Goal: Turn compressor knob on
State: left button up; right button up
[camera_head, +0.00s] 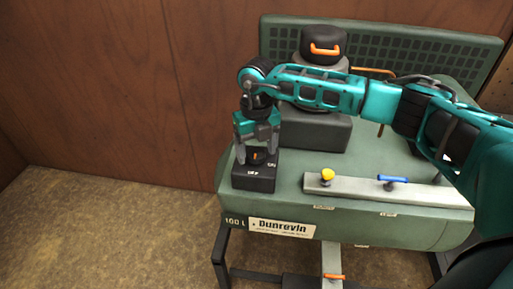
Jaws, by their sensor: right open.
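The compressor (390,228) is a green tank unit with a "Dunrevin" label on its front. A small black box (253,182) sits at its left front edge, with a black knob (257,155) with an orange mark on top. My right gripper (257,157) points down from above with its grey fingers on either side of the knob. It is open, and I cannot tell if the fingers touch the knob. My left gripper is not in view.
A grey bar (355,188) on the tank carries a yellow knob (327,175) and a blue lever (393,179). A dark motor with an orange handle (325,48) stands behind my right arm. A wooden wall (110,90) is at the back left. The floor at left is clear.

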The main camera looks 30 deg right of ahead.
jog(key=shift+f, duration=0.1)
jog(key=c, duration=1)
jog(key=shift+c, duration=0.2)
